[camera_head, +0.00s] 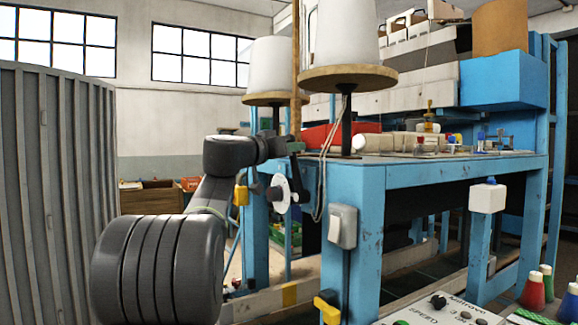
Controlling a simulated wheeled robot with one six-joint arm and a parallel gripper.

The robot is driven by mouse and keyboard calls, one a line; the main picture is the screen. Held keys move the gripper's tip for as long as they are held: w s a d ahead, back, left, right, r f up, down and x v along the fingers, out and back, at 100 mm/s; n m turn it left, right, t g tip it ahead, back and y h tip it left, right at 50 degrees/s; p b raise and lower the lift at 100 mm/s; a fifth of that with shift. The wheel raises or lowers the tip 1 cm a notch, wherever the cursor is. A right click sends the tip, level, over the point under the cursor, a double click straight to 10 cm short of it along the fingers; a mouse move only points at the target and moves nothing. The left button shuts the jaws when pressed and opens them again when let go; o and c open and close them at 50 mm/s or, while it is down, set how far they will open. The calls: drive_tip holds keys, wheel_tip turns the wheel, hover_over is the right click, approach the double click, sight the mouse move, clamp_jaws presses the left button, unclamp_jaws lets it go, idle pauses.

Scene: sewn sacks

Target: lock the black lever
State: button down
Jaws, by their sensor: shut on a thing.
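My gripper (292,147) is at the end of my dark grey arm, which reaches from the lower left to the left side of the blue frame. It is small and dark here, in front of the upright wooden pole. Its jaws are shut on a dark piece that looks like the black lever (298,172), a narrow black bar running down from the jaws. The jaws hide its upper end. I cannot tell the lever's exact angle. A white disc (281,192) with a dark centre sits just below and left of it.
The blue machine frame (368,240) stands right of my gripper. A grey switch box (343,227) is on its front leg, a yellow handle (327,307) below. White cones (345,35) sit on round wooden plates (347,78) above. A control panel (440,310) is at the lower right.

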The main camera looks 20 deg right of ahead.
drive_tip(key=s+f+m+g+h+b, duration=0.1)
drive_tip(key=s+f+m+h+b, duration=0.1)
drive_tip(key=s+m+b, duration=0.8)
drive_tip(key=f+m+b, duration=0.1)
drive_tip(key=b, duration=0.8)
drive_tip(key=shift+d+g+b, duration=0.3)
drive_tip(key=shift+d+g, duration=0.1)
drive_tip(key=c, duration=1.3)
unclamp_jaws()
drive_tip(key=shift+s, duration=0.1)
drive_tip(key=b+v, duration=0.1)
drive_tip(key=v, duration=0.3)
drive_tip(key=b+v, duration=0.1)
drive_tip(key=v, duration=0.4)
drive_tip(key=b+v, duration=0.1)
drive_tip(key=v, duration=0.3)
drive_tip(key=shift+a+f, duration=0.35)
